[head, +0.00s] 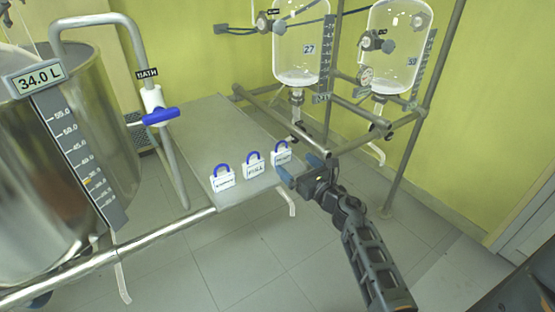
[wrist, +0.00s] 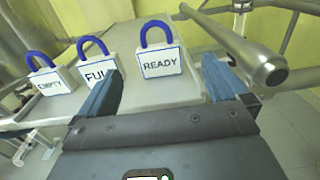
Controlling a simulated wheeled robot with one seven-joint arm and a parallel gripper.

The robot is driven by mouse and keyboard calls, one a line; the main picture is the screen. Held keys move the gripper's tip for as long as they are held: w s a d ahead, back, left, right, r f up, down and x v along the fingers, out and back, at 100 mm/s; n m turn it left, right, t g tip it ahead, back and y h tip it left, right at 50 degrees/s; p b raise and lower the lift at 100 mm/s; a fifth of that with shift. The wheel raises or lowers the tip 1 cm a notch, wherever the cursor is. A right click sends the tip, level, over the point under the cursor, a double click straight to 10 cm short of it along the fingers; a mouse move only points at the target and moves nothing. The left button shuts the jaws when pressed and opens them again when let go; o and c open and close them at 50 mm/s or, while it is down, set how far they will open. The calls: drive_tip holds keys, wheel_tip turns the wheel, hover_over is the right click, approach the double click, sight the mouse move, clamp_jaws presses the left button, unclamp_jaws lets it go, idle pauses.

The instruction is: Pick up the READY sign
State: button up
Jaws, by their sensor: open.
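The READY sign (wrist: 161,64) is a white padlock-shaped block with a blue loop on top, standing upright on a grey shelf. In the head view the READY sign (head: 281,155) is the rightmost of three such signs. My gripper (wrist: 162,88) is open, and in the wrist view the sign appears between its two blue fingers, just beyond them. In the head view my gripper (head: 287,172) is at the shelf's right end, close to the sign. Whether a finger touches the sign cannot be told.
The FULL sign (head: 254,165) and the EMPTY sign (head: 222,178) stand to the left on the grey shelf (head: 190,125). A metal rail (wrist: 235,45) runs close at the right. A steel tank (head: 60,130) stands left, glass reactors (head: 297,55) behind. Floor in front is clear.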

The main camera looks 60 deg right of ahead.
sight(284, 154)
drive_tip(key=x, duration=0.6)
drive_tip(key=shift+w+d+p, duration=0.1)
drive_tip(key=shift+w+p, duration=0.2)
drive_tip(key=shift+w, duration=0.05)
drive_tip(key=shift+c, duration=0.2)
drive_tip(key=c, duration=1.1)
